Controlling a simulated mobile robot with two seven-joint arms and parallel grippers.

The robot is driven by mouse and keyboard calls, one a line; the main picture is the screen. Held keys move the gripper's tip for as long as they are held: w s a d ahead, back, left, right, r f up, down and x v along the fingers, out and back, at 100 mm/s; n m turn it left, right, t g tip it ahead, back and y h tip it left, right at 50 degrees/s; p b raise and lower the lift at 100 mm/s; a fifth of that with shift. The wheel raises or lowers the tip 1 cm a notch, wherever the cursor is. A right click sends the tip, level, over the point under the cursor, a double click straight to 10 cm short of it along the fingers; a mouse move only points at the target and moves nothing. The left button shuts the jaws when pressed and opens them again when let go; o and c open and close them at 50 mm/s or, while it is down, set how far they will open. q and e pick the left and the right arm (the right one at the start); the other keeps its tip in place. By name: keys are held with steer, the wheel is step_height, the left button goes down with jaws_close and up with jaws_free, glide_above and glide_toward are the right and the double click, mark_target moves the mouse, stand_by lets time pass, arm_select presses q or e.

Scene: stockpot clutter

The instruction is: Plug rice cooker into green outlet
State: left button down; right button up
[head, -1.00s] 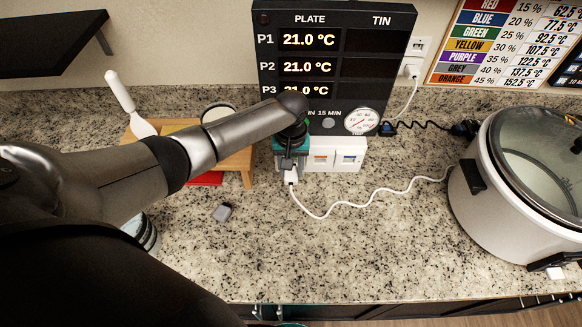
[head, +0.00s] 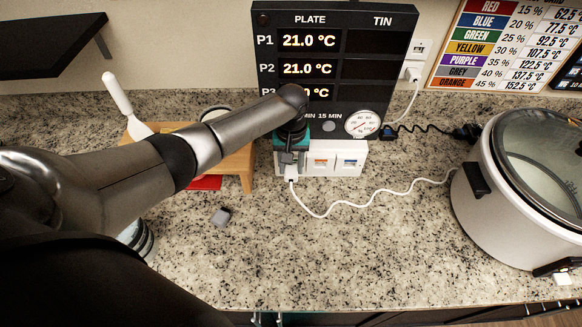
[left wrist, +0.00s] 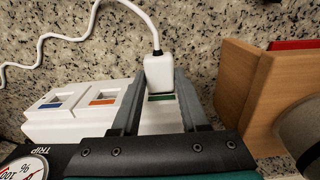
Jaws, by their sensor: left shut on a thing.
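The rice cooker (head: 515,200), white with a glass lid, stands at the right of the counter. Its white cable (head: 375,195) runs left to a white plug (head: 290,172). My left gripper (head: 289,165) is shut on this plug, which shows between its fingers in the left wrist view (left wrist: 159,72). The green-marked outlet (left wrist: 161,98) sits directly at the plug's front end. I cannot tell how deep the plug sits in it. The white outlet block (head: 335,170) also carries orange and blue sockets, both empty. My right gripper is not in view.
A black temperature panel (head: 340,75) with a dial stands behind the outlets. A wooden stand (head: 240,160) is close on the left. The counter's front middle is clear apart from the cable.

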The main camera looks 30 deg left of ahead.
arm_select(q)
steer(key=shift+c, duration=1.7)
jaws_free()
steer(key=shift+r, duration=0.1)
step_height(320, 180, up, 15)
steer(key=shift+p, duration=0.3)
steer(key=shift+s, duration=0.1)
